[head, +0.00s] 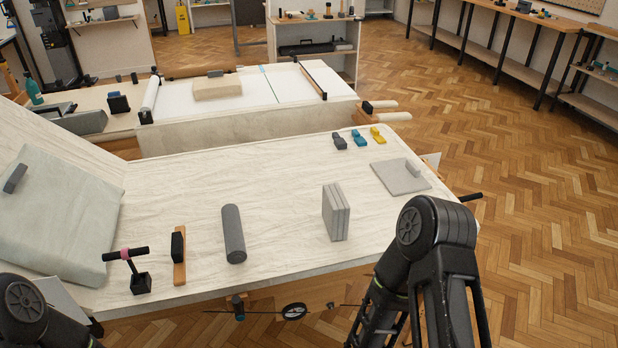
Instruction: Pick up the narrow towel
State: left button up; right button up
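No label shows which thing is the narrow towel. A slim grey roll (233,233) lies lengthwise on the near middle of the cream-covered table (270,180); whether it is a towel or a foam roller I cannot tell. To its right a folded grey stack (336,212) in several layers stands upright on edge. Part of my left arm shows at the lower left corner, and my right arm rises at the lower right, in front of the table's near right edge. Neither gripper's fingers show. Nothing is seen touching the roll or the stack.
A black T-handled tool (139,272) and a wooden piece with a black pad (179,254) stand left of the roll. A pale green cushion (55,215) lies at left. A grey mat (400,177) and small blue and yellow items (359,138) are at the far right. The table's middle is clear.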

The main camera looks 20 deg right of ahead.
aim_at(335, 207)
jog(key=l+z, duration=0.15)
jog(key=l, duration=0.3)
jog(key=i+l+z, duration=0.1)
jog(key=l, duration=0.3)
jog(key=l+z, duration=0.15)
jog(key=l, duration=0.3)
jog(key=i+l+z, duration=0.1)
jog(key=l, duration=0.3)
jog(key=i+l+z, duration=0.15)
jog(key=l, duration=0.25)
